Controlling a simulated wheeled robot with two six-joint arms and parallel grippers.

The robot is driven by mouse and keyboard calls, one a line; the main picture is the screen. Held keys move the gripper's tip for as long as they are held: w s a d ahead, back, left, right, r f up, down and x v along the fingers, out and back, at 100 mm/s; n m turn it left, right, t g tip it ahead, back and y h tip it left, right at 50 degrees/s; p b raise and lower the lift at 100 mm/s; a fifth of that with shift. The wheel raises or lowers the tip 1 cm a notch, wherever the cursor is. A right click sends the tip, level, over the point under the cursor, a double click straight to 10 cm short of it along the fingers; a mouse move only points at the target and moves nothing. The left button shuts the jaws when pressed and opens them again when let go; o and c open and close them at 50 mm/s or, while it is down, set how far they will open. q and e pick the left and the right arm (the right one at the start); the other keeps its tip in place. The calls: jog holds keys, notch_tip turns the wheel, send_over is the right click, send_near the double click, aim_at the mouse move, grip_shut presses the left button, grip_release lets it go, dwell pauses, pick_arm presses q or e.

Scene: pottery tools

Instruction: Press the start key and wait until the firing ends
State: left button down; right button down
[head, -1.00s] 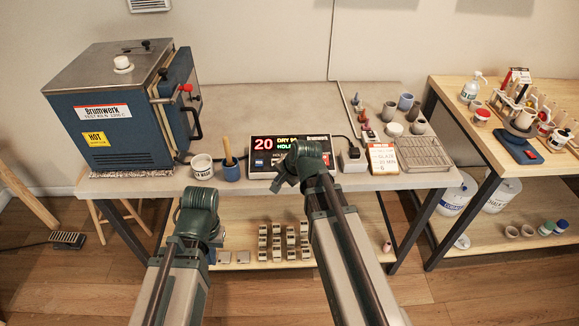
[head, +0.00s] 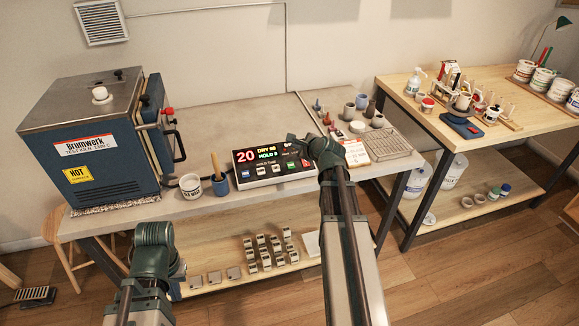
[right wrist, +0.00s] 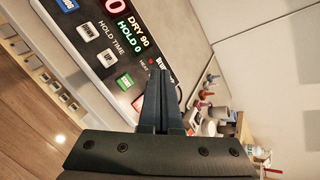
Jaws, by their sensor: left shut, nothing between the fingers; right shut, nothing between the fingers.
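The controller (head: 268,176) lies on the grey bench beside the kiln. In the head view its display (head: 258,155) shows a red 20 with DRY and HOLD lines; in the right wrist view these read DRY 90 and HOLD 0. The green start key (right wrist: 125,81) shows uncovered in the right wrist view, left of my right gripper (right wrist: 163,75). That gripper is shut and empty, above the controller's right end; contact cannot be told. The kiln (head: 105,140) is blue with a yellow HOT sign. My left gripper (head: 150,245) is shut, low before the bench; its fingertips are unclear.
A white tub (head: 190,187) and a blue pot (head: 220,186) with a wooden handle stand left of the controller. A white card (head: 357,152), a rack (head: 388,145) and small pots are on its right. The bench behind the controller is clear.

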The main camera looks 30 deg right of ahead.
aim_at(291, 165)
jog(key=f+b, duration=0.3)
jog(key=w+f+b, duration=0.1)
jog(key=f+b, duration=0.1)
jog(key=w+f+b, duration=0.1)
jog(key=f+b, duration=0.2)
jog(key=shift+d+f+b, duration=0.2)
jog(key=shift+f+b, duration=0.1)
jog(key=shift+b, duration=0.05)
jog(key=shift+f, duration=0.1)
dwell(1.9)
jog(key=shift+w+f+b, duration=0.15)
jog(key=shift+f+b, duration=0.15)
jog(key=shift+b, duration=0.05)
jog(key=shift+f+b, duration=0.35)
jog(key=shift+b, duration=0.05)
dwell(0.5)
jog(key=shift+r, duration=0.15)
jog(key=shift+r+p, duration=0.65)
jog(key=shift+p, duration=0.2)
